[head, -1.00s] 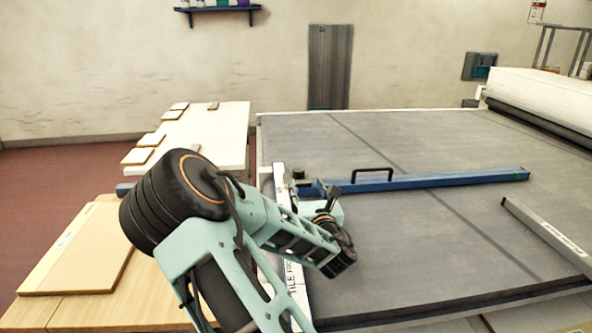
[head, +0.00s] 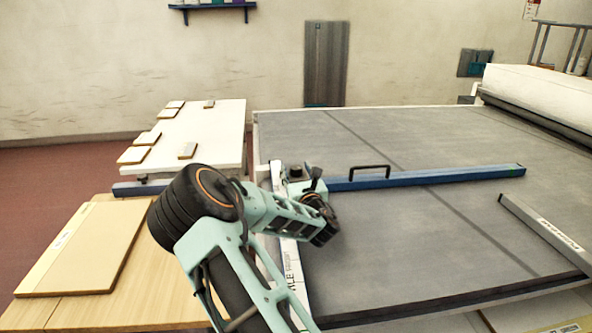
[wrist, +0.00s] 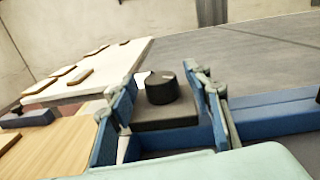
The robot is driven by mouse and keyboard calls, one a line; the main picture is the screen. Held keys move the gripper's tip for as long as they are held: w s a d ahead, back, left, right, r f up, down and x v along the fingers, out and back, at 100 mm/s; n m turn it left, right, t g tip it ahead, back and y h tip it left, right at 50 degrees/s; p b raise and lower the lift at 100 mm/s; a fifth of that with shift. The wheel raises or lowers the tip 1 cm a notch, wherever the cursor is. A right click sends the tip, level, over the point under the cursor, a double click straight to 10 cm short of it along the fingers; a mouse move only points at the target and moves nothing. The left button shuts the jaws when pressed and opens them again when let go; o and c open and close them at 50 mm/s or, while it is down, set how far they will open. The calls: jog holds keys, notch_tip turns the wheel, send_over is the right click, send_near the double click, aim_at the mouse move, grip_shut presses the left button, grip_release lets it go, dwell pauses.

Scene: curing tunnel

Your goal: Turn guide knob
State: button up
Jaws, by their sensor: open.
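The guide knob (wrist: 161,87) is a round black knob with a pale mark on top, set on a dark block. In the wrist view it stands between the two fingers of my open gripper (wrist: 165,95), with a visible gap on each side. In the head view the knob (head: 295,172) shows just beyond my wrist, near the left end of the blue guide bar (head: 440,178). My gripper (head: 296,180) is there too, partly hidden by my own wrist. The bar also shows in the wrist view (wrist: 270,112).
The grey belt (head: 400,240) spreads right of the arm, with a metal rail (head: 545,232) on it. A black handle (head: 369,169) rises from the bar. At left are a wooden table (head: 120,300) with a board (head: 85,245), and a white table (head: 215,130) with several tiles.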

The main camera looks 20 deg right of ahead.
jog(key=shift+w, duration=0.4)
jog(key=c, duration=1.2)
jog(key=shift+o, duration=0.2)
jog(key=shift+d, duration=0.1)
